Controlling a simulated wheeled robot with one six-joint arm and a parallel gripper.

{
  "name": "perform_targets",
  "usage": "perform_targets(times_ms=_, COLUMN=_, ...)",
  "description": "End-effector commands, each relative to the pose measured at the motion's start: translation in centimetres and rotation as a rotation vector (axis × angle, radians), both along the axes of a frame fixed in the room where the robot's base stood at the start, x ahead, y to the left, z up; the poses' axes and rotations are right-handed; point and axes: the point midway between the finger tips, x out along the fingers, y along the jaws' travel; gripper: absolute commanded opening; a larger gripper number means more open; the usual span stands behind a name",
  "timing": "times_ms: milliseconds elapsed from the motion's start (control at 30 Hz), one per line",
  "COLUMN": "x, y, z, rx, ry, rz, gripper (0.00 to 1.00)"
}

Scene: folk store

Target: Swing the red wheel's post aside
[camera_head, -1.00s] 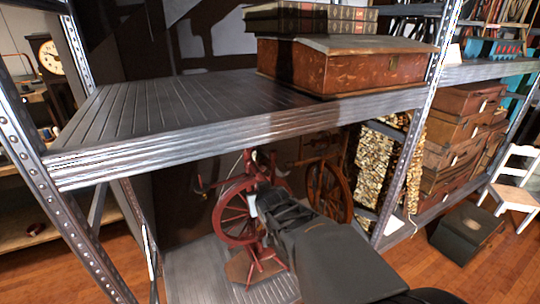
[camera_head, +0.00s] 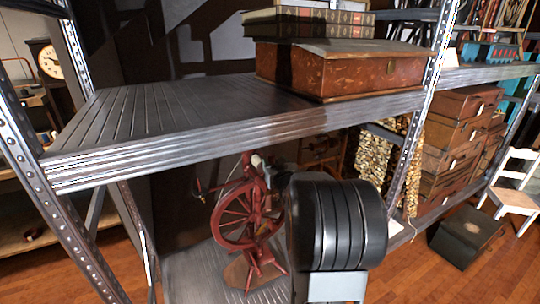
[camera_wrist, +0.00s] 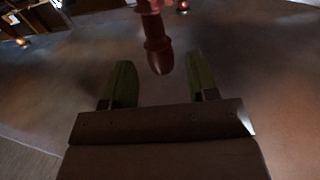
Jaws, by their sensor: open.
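The red spinning wheel (camera_head: 236,216) stands upright on the lower shelf, with its spoked wheel facing forward and its red post (camera_head: 254,185) at the right of the wheel. In the wrist view, a dark red turned post (camera_wrist: 156,38) comes down from the top edge, its rounded end between and slightly beyond the fingertips. My gripper (camera_wrist: 160,64) is open, with a green finger on either side and nothing held. I see no finger touching the post. In the head view, my arm's dark link hides the gripper's fingers.
The upper shelf (camera_head: 150,110) overhangs the wheel, with a wooden box (camera_head: 345,72) and books (camera_head: 308,24) on it. A metal upright (camera_head: 412,140) stands to the right. Stacked brown cases (camera_head: 455,135) are further right. The lower shelf (camera_head: 195,275) is bare at the wheel's left.

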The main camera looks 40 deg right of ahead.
Motion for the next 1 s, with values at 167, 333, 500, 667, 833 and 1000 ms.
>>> perform_targets(times_ms=167, x=2.8, y=-0.9, z=0.0, rx=0.001, ry=0.001, rz=0.001, gripper=0.54)
perform_targets(times_ms=333, x=4.4, y=-1.5, z=0.0, rx=0.001, ry=0.002, rz=0.001, gripper=0.54)
perform_targets(times_ms=500, x=5.1, y=-1.7, z=0.0, rx=0.000, ry=0.001, rz=0.000, gripper=0.54)
perform_targets(times_ms=667, x=5.2, y=-1.8, z=0.0, rx=0.000, ry=0.001, rz=0.000, gripper=0.54)
perform_targets(times_ms=833, x=5.2, y=-1.8, z=0.0, rx=0.000, ry=0.001, rz=0.000, gripper=0.52)
perform_targets(times_ms=1000, x=5.2, y=-1.8, z=0.0, rx=0.000, ry=0.001, rz=0.000, gripper=0.35)
